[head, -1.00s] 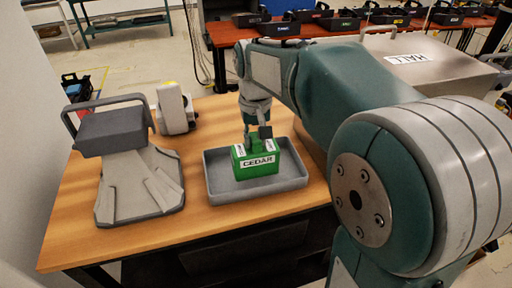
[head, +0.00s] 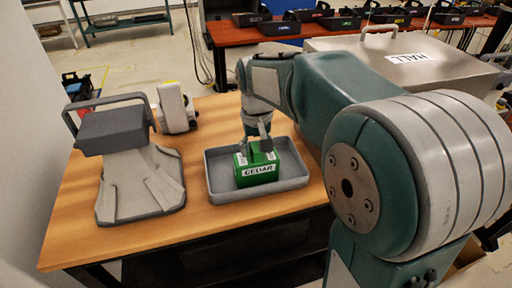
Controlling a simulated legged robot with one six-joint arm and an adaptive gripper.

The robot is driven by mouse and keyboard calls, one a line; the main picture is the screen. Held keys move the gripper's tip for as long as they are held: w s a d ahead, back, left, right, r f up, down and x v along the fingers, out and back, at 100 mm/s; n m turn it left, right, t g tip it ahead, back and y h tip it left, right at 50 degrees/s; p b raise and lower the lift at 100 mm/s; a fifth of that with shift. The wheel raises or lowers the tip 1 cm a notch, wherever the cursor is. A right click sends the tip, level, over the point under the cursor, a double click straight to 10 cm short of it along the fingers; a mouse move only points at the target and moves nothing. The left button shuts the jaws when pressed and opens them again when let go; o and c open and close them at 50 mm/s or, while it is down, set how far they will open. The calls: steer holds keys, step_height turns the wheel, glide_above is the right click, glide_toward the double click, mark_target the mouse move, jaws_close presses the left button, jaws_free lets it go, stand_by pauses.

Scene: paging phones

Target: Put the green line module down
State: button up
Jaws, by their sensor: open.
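The green line module (head: 257,162), labelled CEDAR, stands upright in the grey tray (head: 215,185) on the wooden table. My gripper (head: 259,146) is right over the module's top, with its fingers open around or just beside the narrow upper part. The fingertips are small here and partly hidden by the module, so I cannot tell whether they touch it.
A grey desk device with a handle (head: 135,165) stands left of the tray. A small white unit (head: 176,108) sits behind it. A metal box labelled HALL (head: 420,70) is at the right. A red table (head: 240,32) with several modules is behind.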

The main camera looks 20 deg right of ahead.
step_height(320, 180, up, 12)
steer(key=s+f+t, duration=0.2)
steer(key=s+f, duration=0.2)
steer(key=s, duration=0.5)
steer(key=s+f+t, duration=0.3)
steer(key=s+f, duration=0.1)
steer(key=s, duration=0.6)
steer(key=shift+f+n+t, duration=0.3)
steer(key=shift+f, duration=0.1)
